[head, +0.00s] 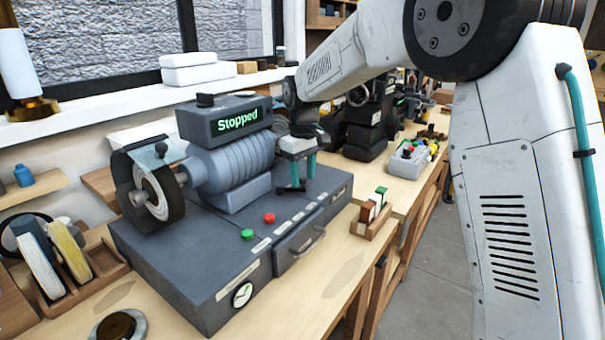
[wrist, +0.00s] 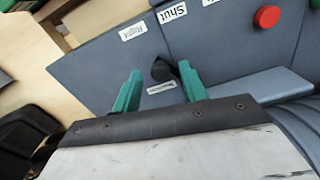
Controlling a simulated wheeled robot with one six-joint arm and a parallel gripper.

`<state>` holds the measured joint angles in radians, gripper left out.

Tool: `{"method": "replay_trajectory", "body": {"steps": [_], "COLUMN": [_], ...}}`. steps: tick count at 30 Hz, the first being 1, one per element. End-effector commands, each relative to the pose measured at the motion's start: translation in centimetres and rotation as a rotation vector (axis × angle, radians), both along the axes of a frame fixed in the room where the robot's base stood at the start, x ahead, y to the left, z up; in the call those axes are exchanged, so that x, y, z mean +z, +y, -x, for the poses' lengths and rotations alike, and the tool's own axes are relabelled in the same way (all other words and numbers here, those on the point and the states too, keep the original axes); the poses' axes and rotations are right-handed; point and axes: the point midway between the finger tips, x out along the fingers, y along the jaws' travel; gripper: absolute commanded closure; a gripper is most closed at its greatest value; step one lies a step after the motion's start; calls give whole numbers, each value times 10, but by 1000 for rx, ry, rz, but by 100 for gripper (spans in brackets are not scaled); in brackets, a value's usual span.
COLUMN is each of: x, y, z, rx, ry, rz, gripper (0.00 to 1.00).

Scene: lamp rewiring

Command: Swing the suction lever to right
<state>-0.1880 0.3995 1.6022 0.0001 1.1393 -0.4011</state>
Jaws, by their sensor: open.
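The suction lever appears as a small black knob (wrist: 161,71) on the grey machine top in the wrist view, with a small white label below it too blurred to read. My gripper (wrist: 160,68) has its two green fingers apart, one on each side of the knob. I cannot tell whether either finger touches it. In the head view my gripper (head: 303,182) points down at the far right part of the machine top (head: 190,270), where a dark piece shows at the fingertips. Labels reading "Right" (wrist: 132,31) and "Shut" (wrist: 172,13) lie beyond the fingers.
The machine carries a motor (head: 230,165), a display (head: 238,122) reading "Stopped", a green button (head: 247,234) and a red button (head: 269,218). A drawer handle (head: 308,242) faces front. A small wooden rack (head: 373,214) and a grey box (head: 405,162) stand to the right.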

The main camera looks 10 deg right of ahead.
Motion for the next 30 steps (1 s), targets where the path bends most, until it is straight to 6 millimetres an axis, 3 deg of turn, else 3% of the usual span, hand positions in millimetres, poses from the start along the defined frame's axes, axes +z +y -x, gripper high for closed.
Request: {"method": "replay_trajectory", "body": {"steps": [15, 30], "x": [71, 76], "y": [0, 0], "z": [-1, 0], "rx": [0, -33], "ry": [-3, -2], "rz": [-1, 0], "gripper": [57, 57]}}
